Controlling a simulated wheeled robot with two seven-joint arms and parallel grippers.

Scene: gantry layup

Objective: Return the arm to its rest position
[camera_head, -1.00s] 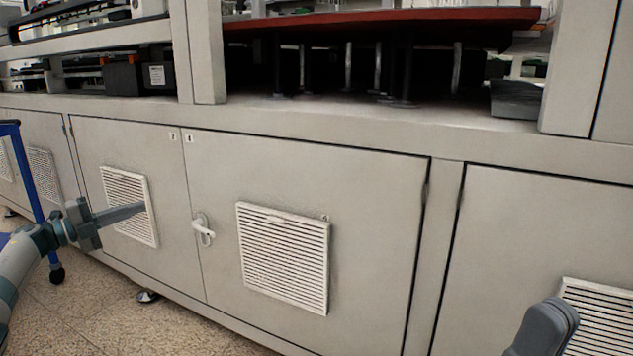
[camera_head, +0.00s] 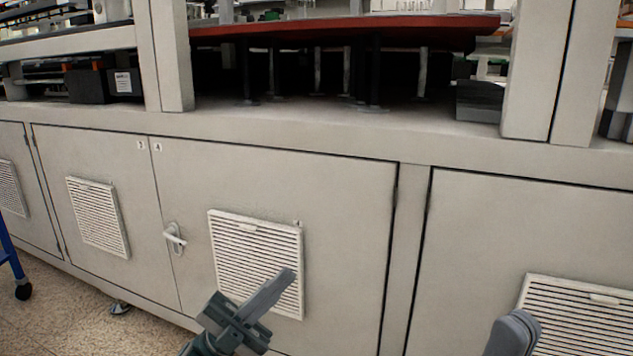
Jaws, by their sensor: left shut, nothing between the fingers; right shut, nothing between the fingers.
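My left gripper (camera_head: 277,285) is at the lower middle of the head view. Its grey fingers are shut with nothing between them and point up and to the right. They overlap the lower right part of a white louvred vent on a cabinet door. I cannot tell how far they are from the door. My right gripper (camera_head: 513,333) shows only as rounded grey fingertips at the bottom edge, right of the middle. They are shut and empty. The rest of the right arm is out of the picture.
A long grey cabinet has doors, a white handle (camera_head: 174,238) and vents. Above it, a red-edged board (camera_head: 340,27) rests on thin posts between upright frame columns. Speckled floor (camera_head: 60,318) is clear at the lower left, beside a blue wheeled frame (camera_head: 8,255).

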